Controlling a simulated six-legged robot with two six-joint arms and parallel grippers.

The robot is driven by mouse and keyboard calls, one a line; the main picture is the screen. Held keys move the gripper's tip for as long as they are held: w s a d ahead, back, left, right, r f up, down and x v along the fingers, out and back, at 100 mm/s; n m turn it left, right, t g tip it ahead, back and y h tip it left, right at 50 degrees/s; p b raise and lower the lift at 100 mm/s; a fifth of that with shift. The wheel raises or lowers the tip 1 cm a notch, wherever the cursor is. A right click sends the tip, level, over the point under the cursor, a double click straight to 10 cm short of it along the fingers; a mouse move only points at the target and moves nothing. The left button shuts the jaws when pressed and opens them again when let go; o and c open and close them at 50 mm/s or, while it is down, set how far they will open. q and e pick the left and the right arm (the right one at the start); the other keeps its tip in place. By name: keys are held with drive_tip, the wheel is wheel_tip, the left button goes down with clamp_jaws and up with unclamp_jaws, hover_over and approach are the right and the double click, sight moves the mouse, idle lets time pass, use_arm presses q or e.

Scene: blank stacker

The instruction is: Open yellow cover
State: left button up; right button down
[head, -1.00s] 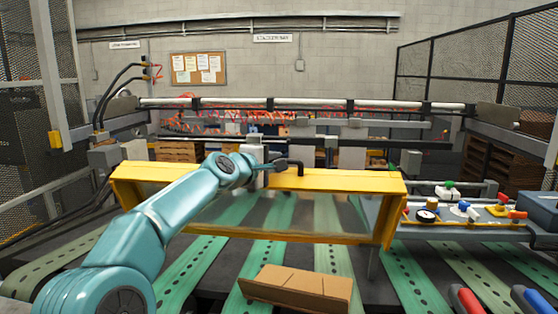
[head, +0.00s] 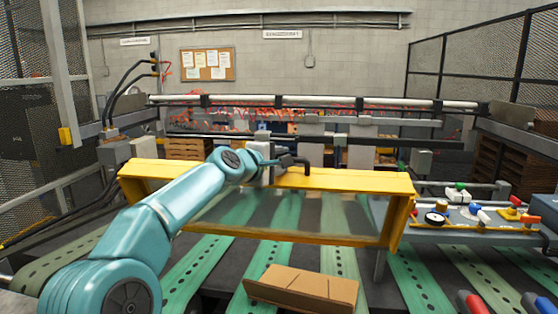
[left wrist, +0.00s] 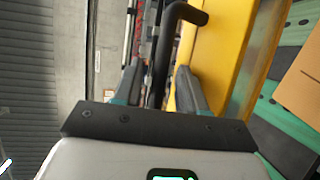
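The yellow cover (head: 350,182) is a long yellow frame with a clear panel, spanning the middle of the head view above the green belts. It appears lowered. Its black bent handle (head: 297,161) stands at the top edge, and the handle also shows in the left wrist view (left wrist: 187,13). My left gripper (head: 277,163) is at the handle. In the left wrist view my left gripper (left wrist: 160,70) has its two fingers apart, with the handle's black bar between them and gaps visible at the sides. My right gripper is in neither view.
Green perforated belts (head: 265,262) run beneath the cover. A brown cardboard blank (head: 302,288) lies in front of it. A panel with colored knobs (head: 470,215) stands at the right. Red and blue handles show at the bottom right. Mesh fences flank both sides.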

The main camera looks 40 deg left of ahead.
use_arm(q)
drive_tip(key=shift+s, duration=0.3)
drive_tip(key=b+v, duration=0.5)
drive_tip(key=v, duration=1)
drive_tip(key=shift+s+r, duration=0.2)
drive_tip(key=shift+s, duration=0.15)
drive_tip(key=shift+w+d, duration=0.1)
drive_tip(key=shift+f, duration=0.1)
